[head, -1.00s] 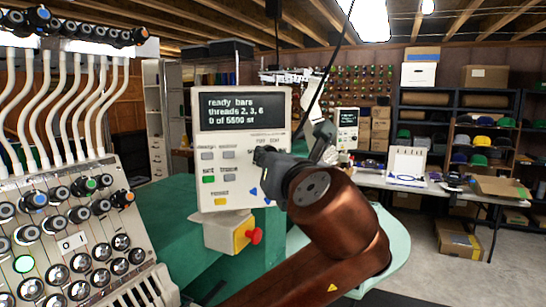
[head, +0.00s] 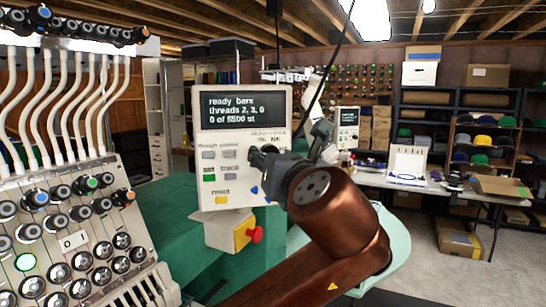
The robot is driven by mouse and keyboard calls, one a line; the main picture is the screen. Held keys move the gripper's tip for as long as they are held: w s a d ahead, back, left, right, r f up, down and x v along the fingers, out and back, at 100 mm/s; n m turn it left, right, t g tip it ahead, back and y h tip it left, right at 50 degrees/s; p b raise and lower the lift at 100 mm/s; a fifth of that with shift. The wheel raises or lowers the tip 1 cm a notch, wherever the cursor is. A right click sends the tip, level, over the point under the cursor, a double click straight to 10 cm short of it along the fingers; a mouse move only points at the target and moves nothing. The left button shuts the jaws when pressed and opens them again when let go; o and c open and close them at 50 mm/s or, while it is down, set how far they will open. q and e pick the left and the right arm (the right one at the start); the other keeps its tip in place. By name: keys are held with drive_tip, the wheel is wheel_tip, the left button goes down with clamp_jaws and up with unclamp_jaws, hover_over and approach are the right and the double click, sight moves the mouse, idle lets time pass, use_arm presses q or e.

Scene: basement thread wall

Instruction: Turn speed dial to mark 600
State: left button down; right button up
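The control panel (head: 205,140) is a pale upright box with a dark screen (head: 243,107) in the head view. The screen reads roughly "ready bars", "threads 2, 3, 6", "0 of 5500 st". My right gripper (head: 262,160) is dark and is at the right side of the panel face, below the screen. The speed dial and most of its scale are hidden behind the gripper, so the dial's setting cannot be read. Whether the fingers are closed on the dial is too small and covered to tell. My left gripper is out of view.
Panel buttons, including a green one (head: 209,177) and a yellow one (head: 221,200), lie left of the gripper. A red stop knob (head: 255,235) on a yellow box sits below. A thread-tension unit (head: 75,245) stands at left. A table (head: 460,188) and shelves fill the right background.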

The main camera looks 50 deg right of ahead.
drive_tip(key=shift+s, duration=0.15)
drive_tip(key=v, duration=1.1)
drive_tip(key=shift+s+a, duration=0.25)
drive_tip(key=shift+a, duration=0.05)
